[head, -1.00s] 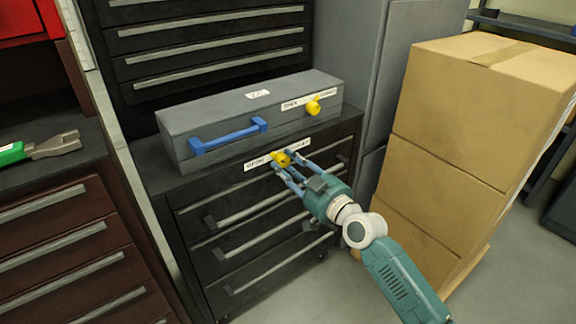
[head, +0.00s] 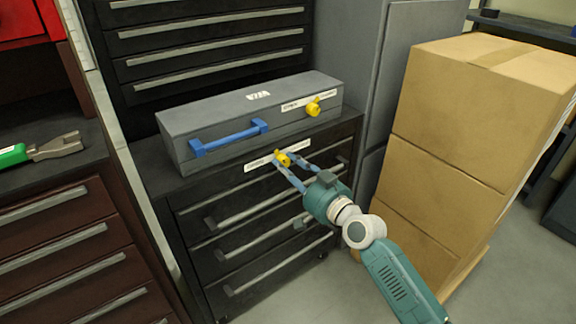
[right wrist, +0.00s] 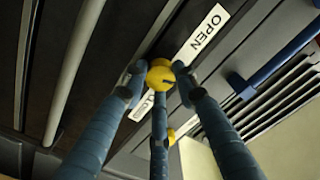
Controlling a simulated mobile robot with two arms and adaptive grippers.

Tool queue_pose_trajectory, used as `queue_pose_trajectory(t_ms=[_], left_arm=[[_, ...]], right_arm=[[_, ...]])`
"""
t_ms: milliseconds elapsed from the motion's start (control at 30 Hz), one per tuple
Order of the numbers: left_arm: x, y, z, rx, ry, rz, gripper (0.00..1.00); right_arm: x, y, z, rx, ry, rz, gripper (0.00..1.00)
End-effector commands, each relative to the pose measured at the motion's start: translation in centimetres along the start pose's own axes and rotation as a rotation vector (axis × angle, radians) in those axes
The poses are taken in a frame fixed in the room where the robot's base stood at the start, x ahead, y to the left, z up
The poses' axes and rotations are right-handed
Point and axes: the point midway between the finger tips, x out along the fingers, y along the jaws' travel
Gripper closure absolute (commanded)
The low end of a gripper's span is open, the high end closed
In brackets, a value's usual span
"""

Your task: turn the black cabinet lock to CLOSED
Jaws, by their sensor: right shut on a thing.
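The black cabinet (head: 190,222) stands in the middle of the head view. Its yellow lock knob (head: 284,160) sits on the top front edge, over a white label strip (head: 258,163). In the right wrist view the knob (right wrist: 160,75) is between the fingers, with the word OPEN (right wrist: 205,32) on one side; the label's other end is partly hidden by a finger. My right gripper (head: 283,163) is shut on the knob, its blue fingers around it. The knob's exact angle is hard to tell. My left gripper is not in view.
A grey toolbox (head: 215,120) with a blue handle (head: 230,137) and another yellow knob (head: 314,106) lies on the cabinet. Stacked cardboard boxes (head: 440,160) stand close to my right arm. Green-handled pliers (head: 45,150) lie on the left cabinet.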

Motion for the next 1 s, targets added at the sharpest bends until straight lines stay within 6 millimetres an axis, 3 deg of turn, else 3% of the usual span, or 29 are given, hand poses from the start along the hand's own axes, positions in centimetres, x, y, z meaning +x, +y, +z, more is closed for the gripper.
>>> queue_pose_trajectory(t_ms=[400, 1000], left_arm=[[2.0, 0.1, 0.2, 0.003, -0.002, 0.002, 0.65], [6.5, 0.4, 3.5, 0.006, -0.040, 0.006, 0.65]], right_arm=[[0.0, 0.0, 0.0, 0.401, -0.001, 0.002, 0.97], [0.0, 0.0, 0.1, 0.932, -0.002, 0.002, 0.97]])
